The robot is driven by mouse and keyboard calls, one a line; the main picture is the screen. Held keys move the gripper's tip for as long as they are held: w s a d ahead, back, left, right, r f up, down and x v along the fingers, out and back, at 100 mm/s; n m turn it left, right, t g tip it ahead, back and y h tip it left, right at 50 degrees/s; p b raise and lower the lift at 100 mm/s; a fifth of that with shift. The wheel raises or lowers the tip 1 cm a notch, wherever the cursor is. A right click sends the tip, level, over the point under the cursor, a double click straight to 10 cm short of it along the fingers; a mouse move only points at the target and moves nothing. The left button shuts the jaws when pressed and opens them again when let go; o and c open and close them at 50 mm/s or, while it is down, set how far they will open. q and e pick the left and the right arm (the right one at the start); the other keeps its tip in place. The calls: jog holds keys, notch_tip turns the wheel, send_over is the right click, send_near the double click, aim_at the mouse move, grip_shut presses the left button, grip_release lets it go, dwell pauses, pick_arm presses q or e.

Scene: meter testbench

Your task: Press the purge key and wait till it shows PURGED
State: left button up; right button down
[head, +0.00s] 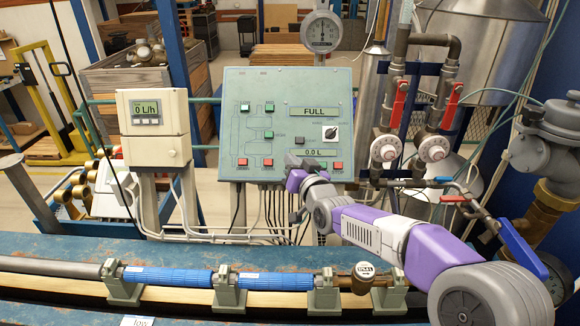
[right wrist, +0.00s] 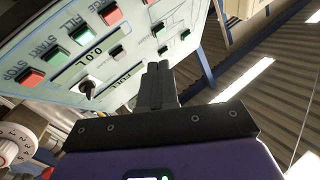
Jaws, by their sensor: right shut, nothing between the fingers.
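The green control panel (head: 255,125) stands upright behind the bench. Its upper display (head: 314,112) reads FULL and its lower display (head: 322,153) reads 0.0 L. In the right wrist view a red key (right wrist: 110,15) sits beside a cut-off label that seems to end in "GE", probably the purge key. My right gripper (head: 293,163) is at the panel's lower edge and covers part of the lower key row in the head view. Its fingers (right wrist: 157,70) are shut and empty, pointing at the panel; contact cannot be told. My left gripper is not in view.
A flow meter box (head: 155,125) reading 0 L/h is left of the panel. A round dial gauge (head: 321,33) stands above it. Pipes with red-handled valves (head: 398,103) are to the right. A blue pipe run (head: 168,278) crosses the bench in front.

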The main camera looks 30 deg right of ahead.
jog(key=w+d+f+b, duration=0.2)
jog(key=w+f, duration=0.2)
jog(key=shift+w+d+f, duration=0.25)
jog(key=shift+d+f, duration=0.15)
dwell(1.9)
jog(key=shift+w+d+f+b, duration=0.15)
jog(key=shift+w+f+b, duration=0.15)
jog(key=shift+b, duration=0.3)
jog(key=shift+w+d+f+b, duration=0.15)
jog(key=shift+w+f+b, duration=0.1)
jog(key=shift+b, duration=0.1)
dwell(0.4)
jog(key=shift+s+r, duration=0.15)
jog(key=shift+s+a+r, duration=0.3)
jog(key=shift+s+r, duration=0.1)
dwell(0.4)
